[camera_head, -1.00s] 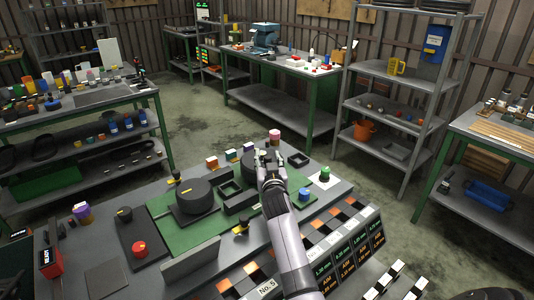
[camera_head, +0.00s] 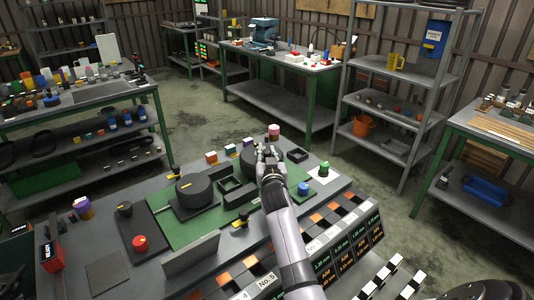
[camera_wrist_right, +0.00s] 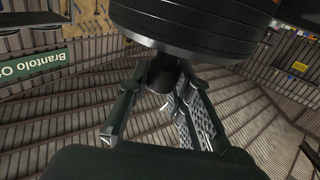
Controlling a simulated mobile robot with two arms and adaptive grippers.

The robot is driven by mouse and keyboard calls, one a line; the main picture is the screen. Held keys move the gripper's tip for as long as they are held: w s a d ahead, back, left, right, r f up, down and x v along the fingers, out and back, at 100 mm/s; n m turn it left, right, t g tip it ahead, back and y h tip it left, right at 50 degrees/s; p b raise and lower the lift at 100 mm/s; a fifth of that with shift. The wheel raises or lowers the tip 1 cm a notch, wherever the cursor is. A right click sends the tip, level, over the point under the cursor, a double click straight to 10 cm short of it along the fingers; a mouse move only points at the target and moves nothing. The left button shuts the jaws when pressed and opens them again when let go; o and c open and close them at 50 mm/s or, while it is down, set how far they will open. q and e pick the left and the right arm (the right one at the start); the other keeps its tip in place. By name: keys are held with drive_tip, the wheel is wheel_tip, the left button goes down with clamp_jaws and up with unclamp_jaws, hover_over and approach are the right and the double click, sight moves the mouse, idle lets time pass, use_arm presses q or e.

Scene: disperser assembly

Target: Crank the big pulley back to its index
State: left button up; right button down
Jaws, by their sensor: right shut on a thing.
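My right gripper (camera_head: 268,155) reaches over the far part of the green mat on the bench. A dark round pulley (camera_head: 248,160) sits beside and partly behind it. In the right wrist view, a large dark grooved pulley (camera_wrist_right: 195,25) fills the top. The right fingers (camera_wrist_right: 165,110) are shut around a short dark post-like part (camera_wrist_right: 163,75) below the pulley, seemingly its crank handle; its grip is partly hidden. Another black drum (camera_head: 195,190) with a yellow mark stands on a square base to the left. No index mark can be made out at the pulley. My left gripper is out of view.
Square black frames (camera_head: 230,186) lie between the drum and my right arm. A red knob (camera_head: 139,242) sits on a dark plate at left. An upright grey plate (camera_head: 191,254) stands at the front. A pink-topped cylinder (camera_head: 273,130) stands beyond the gripper.

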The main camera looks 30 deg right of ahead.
idle(0.4)
drive_tip(key=shift+d+r+p, duration=0.1)
drive_tip(key=shift+r+p, duration=0.15)
drive_tip(key=shift+p, duration=0.15)
drive_tip(key=n+y+p, duration=0.1)
drive_tip(key=p, duration=0.1)
drive_tip(key=d+n+t+y+p, duration=0.1)
drive_tip(key=shift+r+y+p, duration=0.25)
drive_tip(key=shift+y+p, duration=0.05)
drive_tip(key=shift+p, duration=0.1)
drive_tip(key=shift+d+f+n+t+y+p, duration=0.1)
drive_tip(key=shift+d+n+t+y+p, duration=0.1)
drive_tip(key=shift+n+t+y+p, duration=0.45)
drive_tip(key=shift+d+f+n+y, duration=0.15)
drive_tip(key=shift+n+y, duration=0.2)
drive_tip(key=shift+y, duration=0.45)
drive_tip(key=shift+d+n+y, duration=0.15)
drive_tip(key=shift+n+y, duration=0.15)
drive_tip(key=shift+y, duration=0.45)
drive_tip(key=c, duration=1.9)
unclamp_jaws()
drive_tip(key=o, duration=0.5)
drive_tip(key=shift+f, duration=0.2)
